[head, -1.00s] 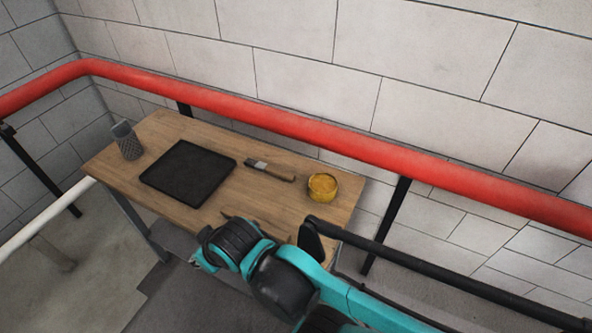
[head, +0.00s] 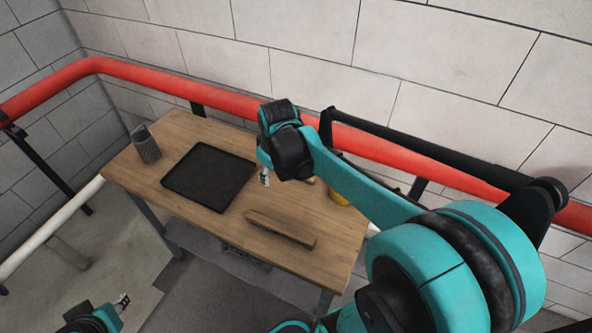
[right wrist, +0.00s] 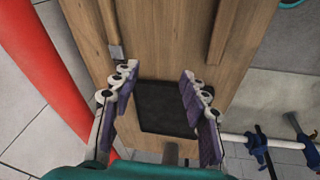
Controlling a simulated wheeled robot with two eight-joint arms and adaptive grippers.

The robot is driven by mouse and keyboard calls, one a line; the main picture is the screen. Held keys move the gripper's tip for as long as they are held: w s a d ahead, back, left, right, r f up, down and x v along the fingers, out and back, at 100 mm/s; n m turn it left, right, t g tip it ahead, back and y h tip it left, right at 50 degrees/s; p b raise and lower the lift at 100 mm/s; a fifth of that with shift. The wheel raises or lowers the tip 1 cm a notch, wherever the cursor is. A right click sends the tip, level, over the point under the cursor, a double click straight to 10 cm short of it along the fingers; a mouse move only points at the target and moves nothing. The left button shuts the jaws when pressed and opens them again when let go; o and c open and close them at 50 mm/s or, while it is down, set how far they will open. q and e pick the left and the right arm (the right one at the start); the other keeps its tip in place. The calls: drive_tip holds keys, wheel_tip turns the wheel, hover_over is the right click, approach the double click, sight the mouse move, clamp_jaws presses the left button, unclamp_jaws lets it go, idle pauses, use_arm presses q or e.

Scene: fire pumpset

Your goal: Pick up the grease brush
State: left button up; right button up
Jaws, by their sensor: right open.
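The grease brush, with a brown handle and grey metal part, lies on the wooden table. In the right wrist view the brush (right wrist: 116,51) is at the upper left, just beyond the left finger's tips. In the head view my right arm hides most of it; only a bit of its handle (head: 309,181) seems to show. My right gripper (head: 265,178) is over the table near the brush. Its fingers are spread and empty in the right wrist view (right wrist: 158,82). My left gripper (head: 122,299) is at the lower left, away from the table; its opening is unclear.
A black tray (head: 208,176) lies left of the gripper, with a grey mesh cup (head: 146,146) beyond. A wooden bar (head: 281,229) lies near the front edge. A yellow tin (head: 339,197) is partly hidden by my arm. A red pipe (head: 240,113) runs behind the table.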

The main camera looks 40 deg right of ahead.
drive_tip(key=w+d+f+g+p, duration=0.1)
drive_tip(key=d, duration=0.3)
drive_tip(key=w+d+f+n+g+p, duration=0.1)
drive_tip(key=w+d+f, duration=0.1)
drive_tip(key=d, duration=0.2)
drive_tip(key=w+d+f+n+p, duration=0.1)
drive_tip(key=w+d+f, duration=0.1)
drive_tip(key=d, duration=0.2)
drive_tip(key=shift+f+g+y, duration=0.1)
drive_tip(key=shift+g+y, duration=0.3)
drive_tip(key=shift+w+d+f, duration=0.1)
drive_tip(key=shift+d+f, duration=0.05)
drive_tip(key=shift+f, duration=0.1)
wheel_tip(320, 180, down, 3)
drive_tip(key=shift+r+b, duration=0.15)
drive_tip(key=shift+b, duration=0.15)
wheel_tip(320, 180, down, 4)
drive_tip(key=shift+f+b, duration=0.2)
drive_tip(key=shift+b, duration=1)
drive_tip(key=shift+f, duration=0.45)
drive_tip(key=shift+r, duration=0.15)
drive_tip(key=shift+c, duration=0.9)
clamp_jaws()
